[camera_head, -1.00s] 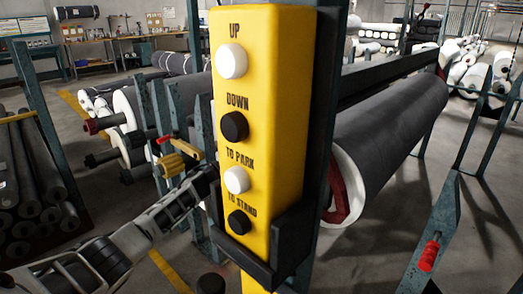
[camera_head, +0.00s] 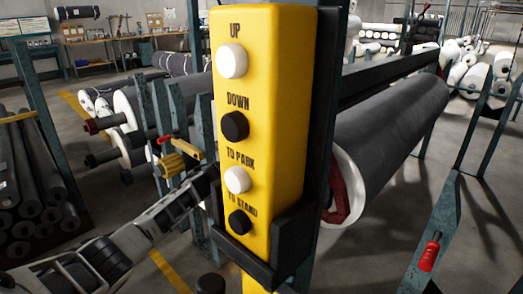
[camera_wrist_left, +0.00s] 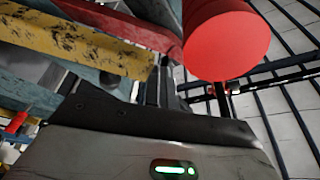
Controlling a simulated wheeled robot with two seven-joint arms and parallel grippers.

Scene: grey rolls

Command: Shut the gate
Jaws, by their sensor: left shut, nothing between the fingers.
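My left arm comes in from the lower left in the head view. Its gripper (camera_head: 208,178) is beside the teal upright bars, its tips partly hidden behind the yellow button box. In the left wrist view the fingers (camera_wrist_left: 163,88) are shut and empty. A yellow scuffed bar (camera_wrist_left: 75,38) and a red bar (camera_wrist_left: 120,24) lie just beyond them, and a red round-ended cylinder (camera_wrist_left: 228,42) is close at the upper right. A yellow fitting (camera_head: 180,163) with a small red tip is by the gripper in the head view. I cannot tell which bars form the gate. My right gripper is out of view.
The yellow button box (camera_head: 262,110) on a dark post blocks the middle of the head view. A large grey roll (camera_head: 385,135) lies behind it. A teal frame with a red handle (camera_head: 430,252) stands at right. Rolls are stacked at far left.

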